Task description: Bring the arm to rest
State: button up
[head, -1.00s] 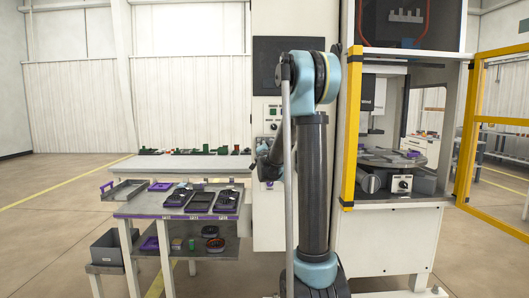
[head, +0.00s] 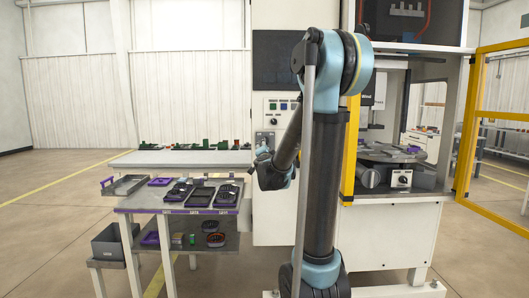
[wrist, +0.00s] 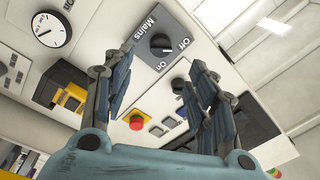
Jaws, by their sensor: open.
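My gripper (wrist: 162,80) is open, with its two dark fingers spread apart and nothing between them in the wrist view. In the head view my gripper is small and partly unclear beside the white control cabinet (head: 277,215), to the left of my upright arm. The wrist view faces a panel with a dark Mains knob (wrist: 162,44) marked On and Off. A red button on a yellow base (wrist: 136,121) shows between the fingers. I cannot tell whether the gripper touches the panel.
A round gauge (wrist: 49,30) is on the panel. The workbench (head: 125,209) with black and purple trays stands at the left. The machine with an open yellow-framed door (head: 483,125) stands at the right. Open floor (head: 60,230) lies at the far left.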

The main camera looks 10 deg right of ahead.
jog(key=s+a+f+n+g+y, duration=0.35)
jog(key=s+n, duration=0.25)
jog(key=s, duration=0.3)
jog(key=s+a+f+n+g+y, duration=0.3)
jog(key=s+a+f+n+y, duration=0.15)
jog(key=s, duration=0.35)
jog(key=s+d+f+n+g+h, duration=0.1)
jog(key=s+d+f+g+h, duration=0.1)
jog(key=s+f, duration=0.4)
jog(key=s+d+f+n+g+h, duration=0.1)
jog(key=s+d+f+g, duration=0.3)
jog(key=s, duration=0.9)
jog(key=s+d+f+n+g+h, duration=0.1)
jog(key=s+d+f+g, duration=0.3)
jog(key=s+f, duration=0.4)
jog(key=shift+s+d+h, duration=0.55)
jog(key=shift+s+h, duration=0.1)
jog(key=shift+h, duration=0.25)
jog(key=shift+w, duration=0.1)
